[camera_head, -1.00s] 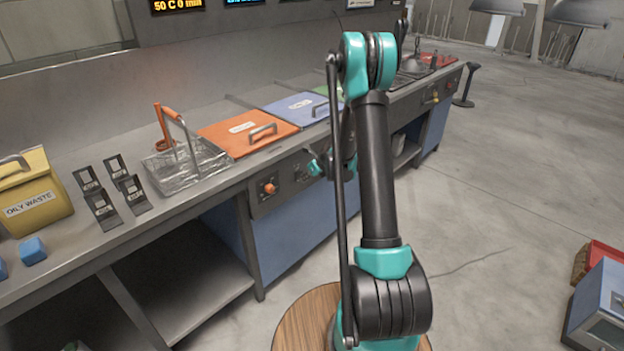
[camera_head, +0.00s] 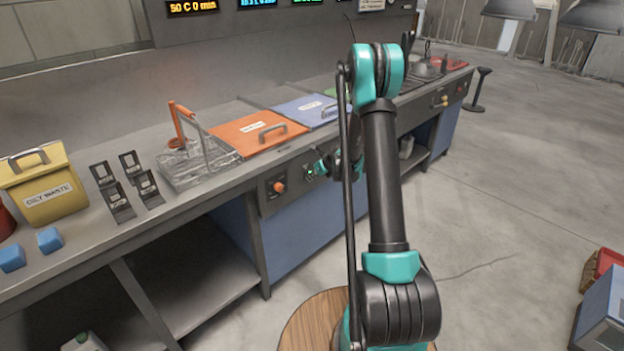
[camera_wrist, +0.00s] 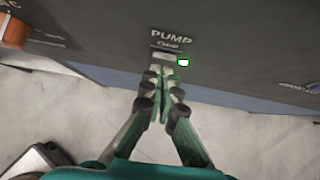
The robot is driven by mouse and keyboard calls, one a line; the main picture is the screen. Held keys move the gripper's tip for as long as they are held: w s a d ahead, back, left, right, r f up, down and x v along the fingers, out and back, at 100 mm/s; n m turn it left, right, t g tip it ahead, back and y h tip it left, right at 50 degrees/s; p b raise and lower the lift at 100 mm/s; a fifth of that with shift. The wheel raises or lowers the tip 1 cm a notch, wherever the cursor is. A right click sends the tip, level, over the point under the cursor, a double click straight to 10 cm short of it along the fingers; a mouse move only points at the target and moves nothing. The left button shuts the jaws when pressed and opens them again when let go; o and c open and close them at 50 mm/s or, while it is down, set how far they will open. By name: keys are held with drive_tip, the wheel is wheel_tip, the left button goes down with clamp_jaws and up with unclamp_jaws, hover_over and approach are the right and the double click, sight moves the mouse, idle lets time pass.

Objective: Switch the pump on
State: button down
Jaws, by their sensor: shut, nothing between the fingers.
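The pump switch (camera_wrist: 165,56) is on the dark front panel, under the printed word PUMP, in the wrist view. A small lamp beside it (camera_wrist: 183,61) glows green. My gripper (camera_wrist: 164,72) has its fingertips together with nothing between them, at the lower edge of the switch. The tips hide part of the switch, and I cannot tell whether they touch it. In the head view my gripper (camera_head: 321,167) is at the counter's front panel, partly hidden by my arm.
An orange knob (camera_head: 279,187) sits on the panel left of my gripper; it also shows in the wrist view (camera_wrist: 15,32). Above are an orange lid (camera_head: 245,136), a blue lid (camera_head: 300,109) and a wire basket (camera_head: 190,168).

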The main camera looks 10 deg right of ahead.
drive_tip(key=shift+r, duration=0.8)
